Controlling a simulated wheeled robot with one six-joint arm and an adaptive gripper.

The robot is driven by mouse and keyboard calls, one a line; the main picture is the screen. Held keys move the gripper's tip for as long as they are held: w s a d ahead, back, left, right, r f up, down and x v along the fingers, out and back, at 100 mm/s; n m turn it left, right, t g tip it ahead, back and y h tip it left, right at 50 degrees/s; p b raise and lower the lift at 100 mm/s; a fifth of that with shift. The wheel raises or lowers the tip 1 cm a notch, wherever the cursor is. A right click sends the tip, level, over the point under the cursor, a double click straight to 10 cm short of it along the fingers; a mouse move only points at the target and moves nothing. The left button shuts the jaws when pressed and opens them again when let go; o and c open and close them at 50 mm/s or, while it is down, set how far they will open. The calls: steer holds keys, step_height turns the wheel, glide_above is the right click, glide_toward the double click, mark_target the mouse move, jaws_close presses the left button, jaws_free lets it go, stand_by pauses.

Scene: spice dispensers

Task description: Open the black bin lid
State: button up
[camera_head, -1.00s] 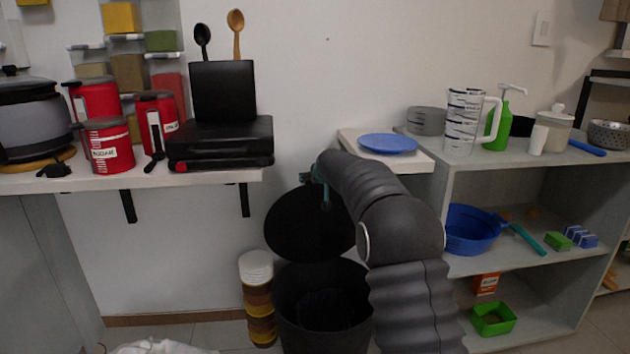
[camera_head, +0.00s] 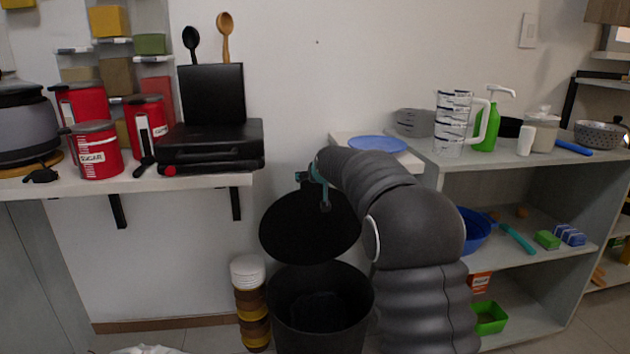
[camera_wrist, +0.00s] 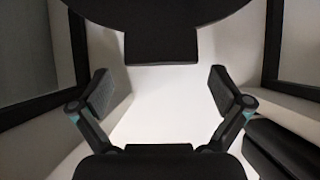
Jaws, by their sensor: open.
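The black bin (camera_head: 322,325) stands on the floor below and between the two shelf units. Its round black lid (camera_head: 305,228) is tilted up behind the opening, and the dark inside of the bin shows. My gripper (camera_head: 318,188) is at the upper edge of the raised lid in the head view. In the wrist view my gripper (camera_wrist: 158,88) is open, with its two pads apart and nothing between them. The lid's dark edge with a square tab (camera_wrist: 160,45) shows ahead of the pads. I cannot tell whether the gripper touches the lid.
A stack of brown containers with a white top (camera_head: 250,275) stands left of the bin. A wall shelf (camera_head: 130,180) with red canisters is at left. The grey shelf unit (camera_head: 500,175) is at right, close to my arm. A blue plate (camera_head: 378,145) sits above.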

steer(key=v, duration=0.7)
steer(key=shift+d, duration=0.15)
steer(key=s+d+f+g, duration=0.1)
steer(key=s+f+g, duration=0.4)
steer(key=s+f, duration=0.7)
steer(key=s+d+r, duration=0.1)
steer(key=s+d, duration=0.1)
steer(key=s, duration=1.7)
steer(key=s+d+r+g, duration=0.1)
steer(key=s+d, duration=0.2)
steer(key=s, duration=1.7)
steer(key=shift+s+m+h, duration=0.3)
steer(key=shift+m+h, duration=0.1)
